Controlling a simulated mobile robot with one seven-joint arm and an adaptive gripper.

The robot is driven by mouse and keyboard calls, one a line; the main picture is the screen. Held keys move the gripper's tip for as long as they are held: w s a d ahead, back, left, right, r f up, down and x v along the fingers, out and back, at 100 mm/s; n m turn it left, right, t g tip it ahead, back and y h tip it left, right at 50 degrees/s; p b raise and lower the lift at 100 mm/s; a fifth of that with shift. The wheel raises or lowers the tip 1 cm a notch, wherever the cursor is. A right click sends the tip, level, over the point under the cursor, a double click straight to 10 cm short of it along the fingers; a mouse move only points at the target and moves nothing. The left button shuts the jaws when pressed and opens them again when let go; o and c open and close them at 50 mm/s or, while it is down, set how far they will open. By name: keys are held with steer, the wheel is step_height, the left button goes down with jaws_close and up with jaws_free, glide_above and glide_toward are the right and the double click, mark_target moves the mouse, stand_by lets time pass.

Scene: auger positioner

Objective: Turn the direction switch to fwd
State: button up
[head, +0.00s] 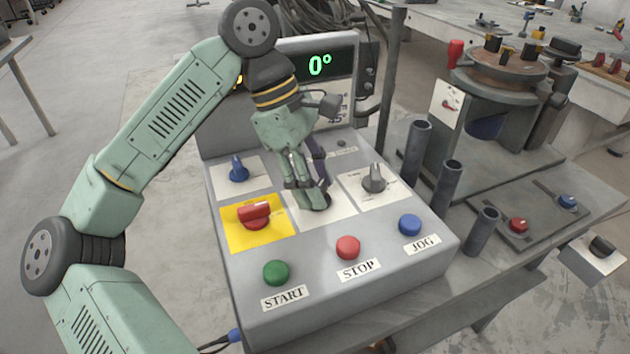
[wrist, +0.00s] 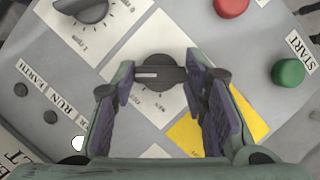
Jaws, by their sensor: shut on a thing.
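A dark rotary switch (wrist: 158,66) with a bar handle sits on a white plate in the middle of the control panel; I take it to be the direction switch. A pale mark on the bar points left in the wrist view. My gripper (wrist: 160,84) is shut on the bar, with one finger at each end. In the head view my gripper (head: 309,192) comes down over this middle switch and hides most of it. The plate's lettering is partly hidden and too small to read.
Around it are a blue knob (head: 238,171), a red switch (head: 254,214) on a yellow plate, and a grey knob (head: 374,178). Green START (head: 276,272), red STOP (head: 347,247) and blue JOG (head: 410,224) buttons line the front. A display (head: 320,65) reads 0°.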

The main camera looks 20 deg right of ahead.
steer(key=o, duration=1.2)
steer(key=shift+c, duration=0.2)
steer(key=v, duration=1.2)
steer(key=shift+d, duration=0.1)
